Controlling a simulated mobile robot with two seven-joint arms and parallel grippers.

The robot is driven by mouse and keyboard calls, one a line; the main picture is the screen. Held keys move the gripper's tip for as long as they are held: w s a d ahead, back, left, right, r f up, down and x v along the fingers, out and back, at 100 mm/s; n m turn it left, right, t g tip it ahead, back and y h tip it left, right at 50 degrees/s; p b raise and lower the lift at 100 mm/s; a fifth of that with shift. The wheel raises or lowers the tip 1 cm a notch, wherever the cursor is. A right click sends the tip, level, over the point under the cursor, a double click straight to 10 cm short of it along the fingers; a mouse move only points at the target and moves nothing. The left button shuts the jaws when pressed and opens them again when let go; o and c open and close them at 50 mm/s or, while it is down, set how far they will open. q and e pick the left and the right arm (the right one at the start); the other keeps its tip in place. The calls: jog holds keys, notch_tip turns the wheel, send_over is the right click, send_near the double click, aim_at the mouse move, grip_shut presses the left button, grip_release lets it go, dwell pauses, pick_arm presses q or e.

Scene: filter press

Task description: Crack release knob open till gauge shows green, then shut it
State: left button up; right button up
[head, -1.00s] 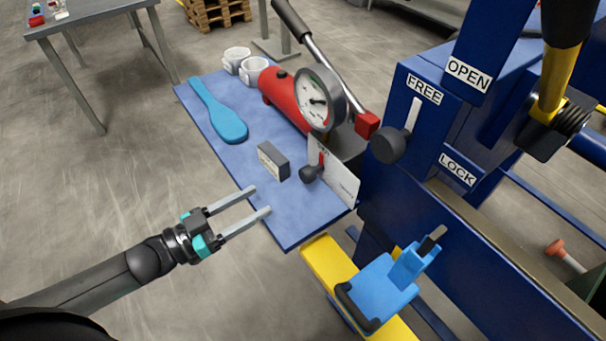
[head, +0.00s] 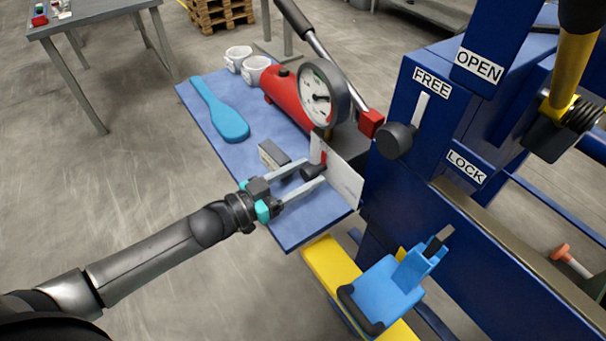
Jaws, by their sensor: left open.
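The release knob (head: 313,171) is small and black, with a red pointer, on a white plate (head: 343,182) at the front of the red hand pump (head: 285,97). The round white gauge (head: 318,95) stands on the pump; its needle is visible, but I cannot tell which colour zone it is in. My left gripper (head: 314,173) is open, with its two fingers reaching to either side of the knob. I cannot tell whether they touch it. My right gripper is not in view.
A grey block (head: 272,154) sits close beside my left fingers on the blue shelf (head: 285,232). A blue paddle (head: 222,112) and white cups (head: 256,68) lie farther back. The blue press frame with its FREE/LOCK lever knob (head: 396,141) stands to the right.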

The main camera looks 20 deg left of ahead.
pick_arm(q)
grip_shut()
jog(key=shift+m+p, duration=0.45)
jog(key=shift+m, duration=0.65)
grip_release()
jog(key=shift+s, duration=0.1)
jog(key=p+v, duration=0.2)
jog(key=v, duration=1.3)
